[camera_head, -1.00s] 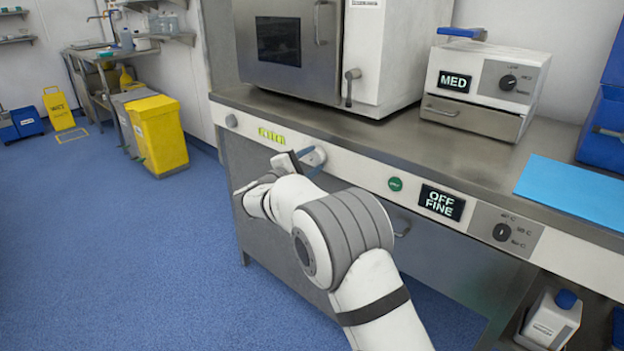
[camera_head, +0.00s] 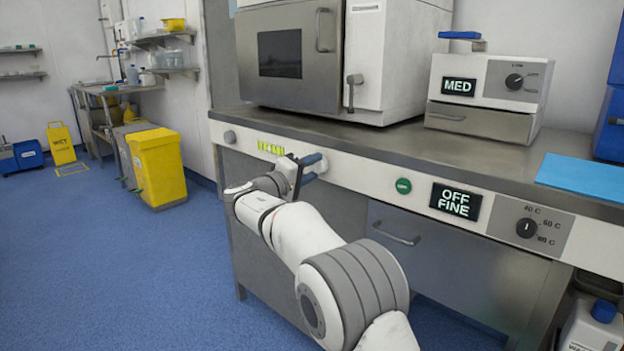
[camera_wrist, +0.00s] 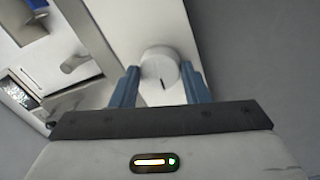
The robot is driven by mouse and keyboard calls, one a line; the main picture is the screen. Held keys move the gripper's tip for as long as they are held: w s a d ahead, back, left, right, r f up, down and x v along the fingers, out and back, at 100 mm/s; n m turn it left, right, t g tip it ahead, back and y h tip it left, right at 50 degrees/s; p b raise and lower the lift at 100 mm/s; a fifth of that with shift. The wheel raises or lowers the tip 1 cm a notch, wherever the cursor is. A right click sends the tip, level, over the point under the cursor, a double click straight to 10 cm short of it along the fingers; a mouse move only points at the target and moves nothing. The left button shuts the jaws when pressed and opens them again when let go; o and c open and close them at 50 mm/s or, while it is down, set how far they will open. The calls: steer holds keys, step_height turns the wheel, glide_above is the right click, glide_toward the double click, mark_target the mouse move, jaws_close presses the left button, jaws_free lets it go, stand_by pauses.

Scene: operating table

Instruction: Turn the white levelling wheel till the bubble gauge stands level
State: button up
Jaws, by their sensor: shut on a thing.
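The white levelling wheel (camera_head: 321,165) sits on the front panel of the steel bench. The bubble gauge (camera_head: 270,148) is a yellow-green strip on the panel, left of the wheel. It is too small for me to read the bubble's position.
A green button (camera_head: 403,186), an OFF FINE display (camera_head: 455,200) and a temperature dial (camera_head: 527,228) lie right of the wheel on the panel. A drawer handle (camera_head: 396,234) sticks out below. A steel-doored cabinet (camera_head: 300,50) stands on the bench.

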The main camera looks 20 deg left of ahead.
steer(key=shift+f+m, duration=0.15)
steer(key=shift+m, duration=0.25)
steer(key=o, duration=1)
steer(key=shift+c, duration=0.2)
steer(key=p+v, duration=0.2)
steer(key=v, duration=0.5)
steer(key=shift+s+a, duration=0.2)
steer(key=shift+s, duration=0.15)
